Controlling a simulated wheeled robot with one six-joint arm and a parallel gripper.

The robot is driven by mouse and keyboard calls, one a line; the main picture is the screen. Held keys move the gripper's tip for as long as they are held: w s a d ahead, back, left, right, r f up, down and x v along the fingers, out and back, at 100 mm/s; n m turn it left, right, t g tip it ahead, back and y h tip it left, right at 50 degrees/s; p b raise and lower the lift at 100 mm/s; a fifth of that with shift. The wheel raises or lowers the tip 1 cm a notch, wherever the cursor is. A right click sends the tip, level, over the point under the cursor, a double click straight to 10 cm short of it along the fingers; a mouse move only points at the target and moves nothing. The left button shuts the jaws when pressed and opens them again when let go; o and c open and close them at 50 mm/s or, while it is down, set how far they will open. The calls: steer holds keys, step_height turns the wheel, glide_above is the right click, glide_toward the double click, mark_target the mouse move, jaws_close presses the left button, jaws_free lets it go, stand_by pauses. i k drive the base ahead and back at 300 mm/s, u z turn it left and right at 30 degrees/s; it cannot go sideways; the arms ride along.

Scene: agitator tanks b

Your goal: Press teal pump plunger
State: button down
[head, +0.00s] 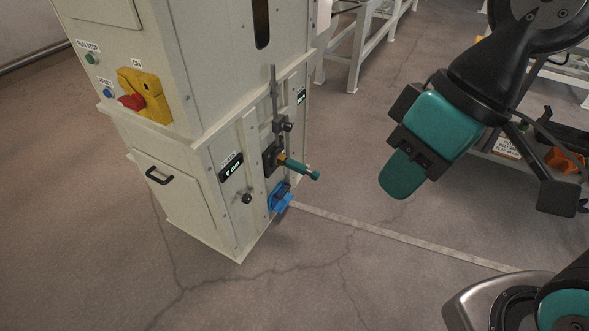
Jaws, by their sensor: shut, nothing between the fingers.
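The teal pump plunger (304,170) sticks out to the right from a dark mount with a brass collar on the side of a cream cabinet (226,215). My gripper (398,181) is to the right of the plunger, with a clear gap in the picture between them. It is shut and empty, its teal fingers together and pointing down to the left. How far apart the two are in depth I cannot tell.
A blue bracket (279,197) sits below the plunger and a black knob (246,198) to its left. A yellow switch with a red handle (145,97) is on the cabinet's left face. The floor in front is clear. A bench with orange items (564,160) stands at right.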

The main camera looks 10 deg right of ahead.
mark_target(314, 175)
steer(key=z, duration=0.15)
steer(key=i, duration=0.85)
steer(key=z, duration=0.4)
